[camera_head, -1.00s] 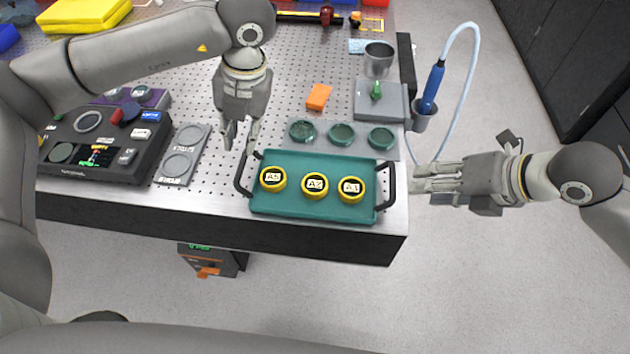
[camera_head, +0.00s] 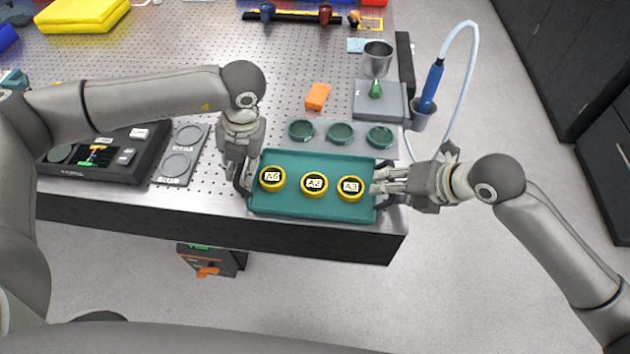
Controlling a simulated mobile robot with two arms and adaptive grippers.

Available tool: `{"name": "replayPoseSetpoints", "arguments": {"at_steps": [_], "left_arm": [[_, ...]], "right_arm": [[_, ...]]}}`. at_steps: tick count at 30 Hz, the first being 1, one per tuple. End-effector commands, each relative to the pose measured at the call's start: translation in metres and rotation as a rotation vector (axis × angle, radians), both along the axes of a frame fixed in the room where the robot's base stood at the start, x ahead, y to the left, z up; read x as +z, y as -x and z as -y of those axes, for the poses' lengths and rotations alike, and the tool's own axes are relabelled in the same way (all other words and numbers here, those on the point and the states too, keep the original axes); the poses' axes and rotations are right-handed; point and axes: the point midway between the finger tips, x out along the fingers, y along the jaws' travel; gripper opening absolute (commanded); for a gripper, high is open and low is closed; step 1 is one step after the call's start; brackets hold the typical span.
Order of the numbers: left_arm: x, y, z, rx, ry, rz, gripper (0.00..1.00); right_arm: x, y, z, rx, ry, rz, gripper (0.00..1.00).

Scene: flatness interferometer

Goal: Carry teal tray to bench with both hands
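The teal tray (camera_head: 320,165) lies flat at the front right edge of the perforated bench (camera_head: 200,212). It carries three yellow-rimmed round pieces: a left one (camera_head: 271,179), a middle one (camera_head: 314,185) marked A2, and a right one (camera_head: 351,188). My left gripper (camera_head: 238,180) points down at the tray's left black handle, which its fingers mostly cover. My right gripper (camera_head: 378,181) reaches in from the right at the tray's right handle, partly covering it. Whether the fingers are closed on either handle cannot be made out.
Behind the tray is a grey plate with three green round pieces (camera_head: 340,133). An orange block (camera_head: 317,96), a metal cup (camera_head: 377,60) and a blue tool with a hose (camera_head: 431,87) are further back. A black instrument (camera_head: 125,160) and grey holder (camera_head: 180,155) stand left.

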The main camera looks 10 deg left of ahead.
Motion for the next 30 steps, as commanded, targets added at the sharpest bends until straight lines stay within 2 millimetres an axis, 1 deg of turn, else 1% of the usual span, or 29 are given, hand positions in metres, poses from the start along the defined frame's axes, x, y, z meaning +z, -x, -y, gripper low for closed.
{"name": "replayPoseSetpoints", "arguments": {"at_steps": [7,12,15,16,30], "left_arm": [[-0.0005,0.0001,-0.0003,0.0,0.0,0.0,0.23],[-0.0004,0.0001,-0.0003,0.0,0.0,-0.001,0.01],[-0.0004,0.0001,-0.0003,0.0,0.0,-0.001,0.0],[-0.0004,0.0001,-0.0003,0.0,0.0,-0.001,0.0],[0.0018,-0.0002,-0.0002,0.0,-0.001,0.0,0.0]], "right_arm": [[-0.0004,-0.0002,0.0,0.0,0.0,0.0,0.37],[-0.0003,-0.0001,0.0001,0.0,0.0,0.0,0.15],[-0.0002,-0.0001,0.0001,0.0,0.0,0.0,0.03],[-0.0002,-0.0001,0.0002,0.0,0.0,0.0,0.0],[0.002,-0.0006,0.0003,-0.001,0.0,0.002,0.0]]}}
